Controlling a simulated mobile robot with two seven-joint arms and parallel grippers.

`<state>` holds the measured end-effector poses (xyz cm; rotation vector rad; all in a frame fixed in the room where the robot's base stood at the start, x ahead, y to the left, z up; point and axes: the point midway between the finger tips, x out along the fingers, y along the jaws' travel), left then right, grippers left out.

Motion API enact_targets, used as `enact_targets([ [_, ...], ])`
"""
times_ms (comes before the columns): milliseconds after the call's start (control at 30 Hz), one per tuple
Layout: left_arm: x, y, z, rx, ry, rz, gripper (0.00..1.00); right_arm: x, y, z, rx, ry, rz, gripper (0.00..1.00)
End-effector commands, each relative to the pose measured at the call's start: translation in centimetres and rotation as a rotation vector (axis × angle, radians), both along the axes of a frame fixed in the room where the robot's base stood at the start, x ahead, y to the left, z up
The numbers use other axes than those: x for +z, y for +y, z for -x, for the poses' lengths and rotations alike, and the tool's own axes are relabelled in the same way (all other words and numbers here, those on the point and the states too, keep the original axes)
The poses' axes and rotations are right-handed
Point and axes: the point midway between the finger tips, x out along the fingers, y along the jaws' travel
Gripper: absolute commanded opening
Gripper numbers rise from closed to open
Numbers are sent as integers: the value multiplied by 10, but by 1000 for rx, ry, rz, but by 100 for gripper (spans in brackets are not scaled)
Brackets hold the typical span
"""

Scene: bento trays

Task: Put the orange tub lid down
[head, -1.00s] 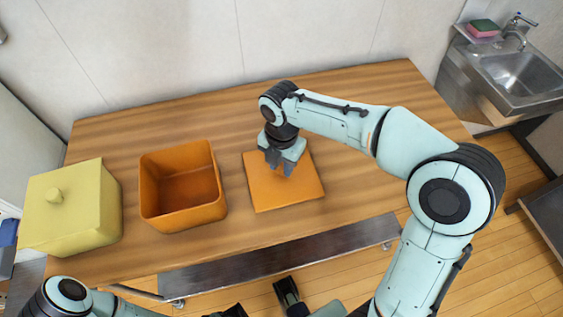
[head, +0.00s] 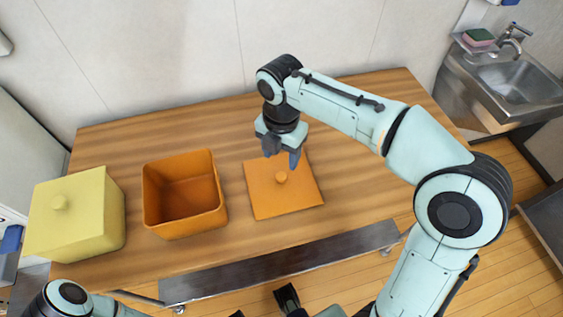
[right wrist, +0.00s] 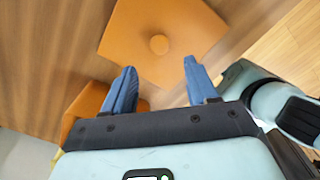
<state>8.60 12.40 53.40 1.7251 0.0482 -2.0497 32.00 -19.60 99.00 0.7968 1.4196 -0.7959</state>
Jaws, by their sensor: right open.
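The orange tub lid (head: 283,197) lies flat on the wooden table, its round knob facing up. It also shows in the right wrist view (right wrist: 185,28). The open orange tub (head: 184,192) stands to its left, empty, and partly shows in the right wrist view (right wrist: 85,105). My right gripper (head: 282,158) is open and empty above the lid, apart from the knob. In the right wrist view its two fingers (right wrist: 160,80) are spread, with the lid beyond the tips. My left gripper cannot be made out; only part of the left arm shows at the bottom left.
A yellow tub with its lid on (head: 78,215) stands at the table's left end. The wooden table (head: 365,170) is clear right of the lid. A metal sink (head: 510,85) with a sponge (head: 479,37) is at the far right.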

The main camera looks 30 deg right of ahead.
Motion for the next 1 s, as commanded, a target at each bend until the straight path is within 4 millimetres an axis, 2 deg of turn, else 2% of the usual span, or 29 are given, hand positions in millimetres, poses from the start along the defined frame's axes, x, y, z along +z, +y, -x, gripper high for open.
enact_targets([
  [33,3,0,0,0,2,0,43,12,0,-1,0,-4,-1,58],
  [100,5,0,1,-1,5,0,43,23,0,-1,0,-4,-1,58],
  [300,9,0,0,0,3,0,43,39,0,0,2,0,0,58],
  [1000,9,0,-1,-1,3,0,43,40,0,0,1,1,1,58],
])
